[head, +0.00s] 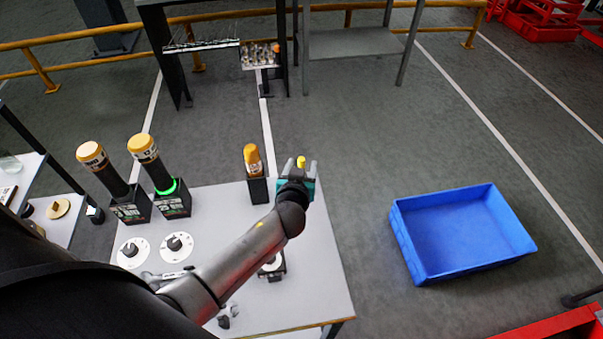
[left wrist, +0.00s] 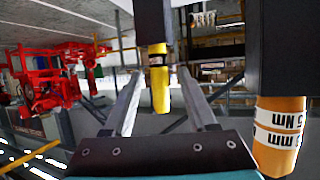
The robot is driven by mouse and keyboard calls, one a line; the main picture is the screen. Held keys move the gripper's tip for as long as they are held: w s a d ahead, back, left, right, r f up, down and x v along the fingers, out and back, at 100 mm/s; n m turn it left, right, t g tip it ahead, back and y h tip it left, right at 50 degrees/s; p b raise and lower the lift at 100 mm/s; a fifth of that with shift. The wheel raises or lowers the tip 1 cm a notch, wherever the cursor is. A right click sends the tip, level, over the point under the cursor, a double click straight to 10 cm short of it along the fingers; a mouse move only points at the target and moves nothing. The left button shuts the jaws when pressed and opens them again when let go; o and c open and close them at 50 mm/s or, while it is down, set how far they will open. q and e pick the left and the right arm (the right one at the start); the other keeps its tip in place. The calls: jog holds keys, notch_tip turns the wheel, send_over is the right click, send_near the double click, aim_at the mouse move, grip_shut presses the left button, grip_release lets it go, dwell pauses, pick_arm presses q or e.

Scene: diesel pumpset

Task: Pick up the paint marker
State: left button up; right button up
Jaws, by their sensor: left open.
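The paint marker (head: 301,162) shows as a small yellow tip at my left gripper (head: 298,170), at the far right of the grey table; the rest of it is hidden there. In the left wrist view the marker (left wrist: 160,85) has a yellow end and a black part behind it, and appears upside down. My left gripper's open fingers (left wrist: 160,105) lie to either side of it in that picture, with visible gaps. I cannot tell how deep it lies between them. My right gripper is not in view.
An orange-topped tool in a black holder (head: 257,190) stands close left of the gripper. Two similar tools (head: 145,150) stand at the table's left. White round dials (head: 176,247) lie on the grey table (head: 315,275). A blue crate (head: 465,235) sits on the floor at right.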

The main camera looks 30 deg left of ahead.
pick_arm(q)
jog(key=shift+c, duration=0.4)
grip_shut()
jog(key=shift+r, duration=0.1)
notch_tip(320, 180, up, 20)
jog(key=p, duration=0.6)
jog(key=c, duration=0.6)
grip_release()
grip_shut()
